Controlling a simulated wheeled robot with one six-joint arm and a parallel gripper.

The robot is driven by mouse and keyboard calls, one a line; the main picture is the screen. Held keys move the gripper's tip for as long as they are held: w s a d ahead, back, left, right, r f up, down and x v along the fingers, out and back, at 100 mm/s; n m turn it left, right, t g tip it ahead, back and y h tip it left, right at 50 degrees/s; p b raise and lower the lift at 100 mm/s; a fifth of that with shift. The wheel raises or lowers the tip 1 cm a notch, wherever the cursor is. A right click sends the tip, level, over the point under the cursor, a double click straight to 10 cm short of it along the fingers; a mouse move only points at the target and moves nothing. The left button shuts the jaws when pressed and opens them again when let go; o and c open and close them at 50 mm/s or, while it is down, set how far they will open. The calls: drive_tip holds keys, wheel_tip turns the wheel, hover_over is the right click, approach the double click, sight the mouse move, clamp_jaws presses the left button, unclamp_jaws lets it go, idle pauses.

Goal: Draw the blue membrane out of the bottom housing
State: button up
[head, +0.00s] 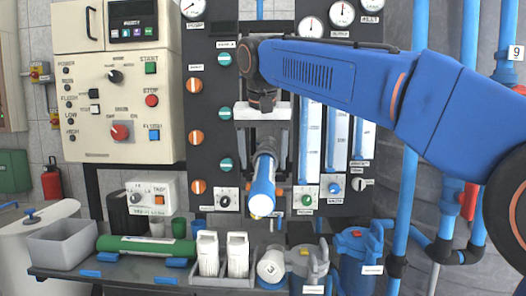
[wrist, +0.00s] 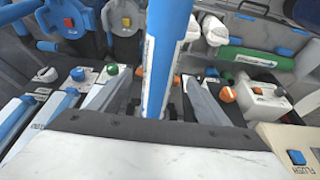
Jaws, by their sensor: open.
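The bottom housing cannot be made out clearly behind my gripper, so how deep the membrane sits is hidden.
A green tube (head: 147,246) lies on the bench in blue rests. Panel knobs (head: 196,187) and clear flow tubes (head: 335,135) flank my gripper. Blue pipes (head: 404,200) rise at right.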

sight(264, 170)
drive_tip(key=shift+x, duration=3.25)
drive_tip(key=c, duration=1.4)
drive_tip(key=shift+c, duration=0.2)
drive_tip(key=shift+s, duration=0.1)
